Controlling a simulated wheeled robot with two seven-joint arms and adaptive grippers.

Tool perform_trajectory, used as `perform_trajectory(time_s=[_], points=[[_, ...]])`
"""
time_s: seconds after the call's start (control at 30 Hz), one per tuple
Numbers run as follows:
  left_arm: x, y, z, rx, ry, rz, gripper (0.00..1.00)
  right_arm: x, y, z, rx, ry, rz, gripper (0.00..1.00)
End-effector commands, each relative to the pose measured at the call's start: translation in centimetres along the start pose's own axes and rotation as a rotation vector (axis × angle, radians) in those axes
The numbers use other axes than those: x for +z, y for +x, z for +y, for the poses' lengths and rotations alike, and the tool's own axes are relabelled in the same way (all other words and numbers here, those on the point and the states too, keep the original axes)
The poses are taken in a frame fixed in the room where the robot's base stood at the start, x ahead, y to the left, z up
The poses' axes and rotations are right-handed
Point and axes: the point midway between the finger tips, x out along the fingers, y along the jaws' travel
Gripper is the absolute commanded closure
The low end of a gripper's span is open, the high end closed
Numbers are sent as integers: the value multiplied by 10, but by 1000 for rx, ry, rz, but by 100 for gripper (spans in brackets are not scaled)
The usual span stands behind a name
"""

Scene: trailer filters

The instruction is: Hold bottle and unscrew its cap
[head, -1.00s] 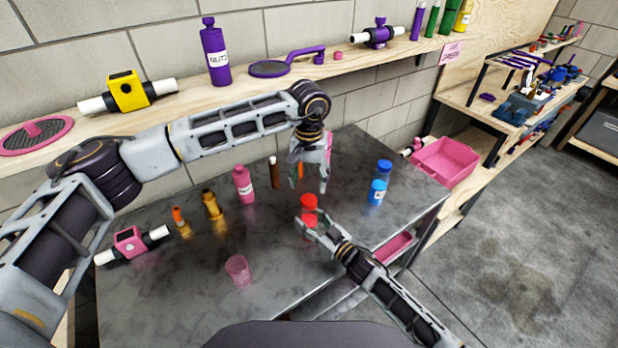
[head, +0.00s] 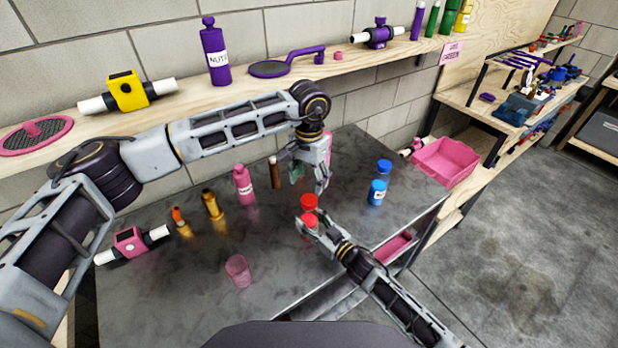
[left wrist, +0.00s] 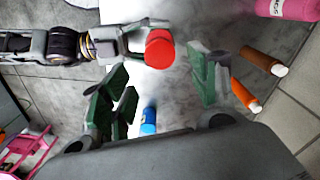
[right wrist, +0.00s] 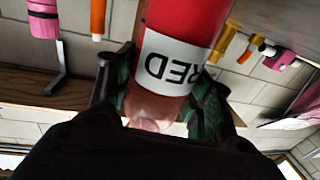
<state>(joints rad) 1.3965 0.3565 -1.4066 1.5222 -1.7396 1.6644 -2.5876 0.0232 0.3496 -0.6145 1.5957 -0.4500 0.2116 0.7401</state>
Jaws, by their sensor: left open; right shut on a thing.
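A red bottle stands upright over the dark table in the head view, its red cap (head: 309,201) on top. In the right wrist view the bottle (right wrist: 188,28) has a white label reading "RED". My right gripper (right wrist: 160,95) is shut around its body, and in the head view it (head: 311,228) grips it from the lower right. My left gripper (head: 309,184) is open and empty just above the cap, fingers pointing down. In the left wrist view the round cap (left wrist: 160,49) lies off to one side of the gap between the open green-padded fingers (left wrist: 160,88), apart from them.
Blue bottles (head: 377,192) stand to the right. A brown bottle (head: 275,172), pink bottle (head: 244,185), gold bottle (head: 212,205) and pink cup (head: 238,270) stand to the left. A shelf (head: 180,97) runs behind. A pink bin (head: 444,160) is at right.

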Motion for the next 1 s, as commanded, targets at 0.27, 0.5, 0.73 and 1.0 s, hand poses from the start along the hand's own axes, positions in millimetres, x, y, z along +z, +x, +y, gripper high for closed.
perform_trajectory(time_s=[0.27,0.5,0.73,1.0], points=[[0,9,0,0,-1,-1,40,0,0,0,0,0,0,100],[0,31,0,1,-2,-2,40,0,0,0,0,0,0,100],[0,58,0,1,-1,-2,40,0,0,0,0,0,0,100],[0,77,0,1,-1,0,40,0,0,0,0,0,0,100]])
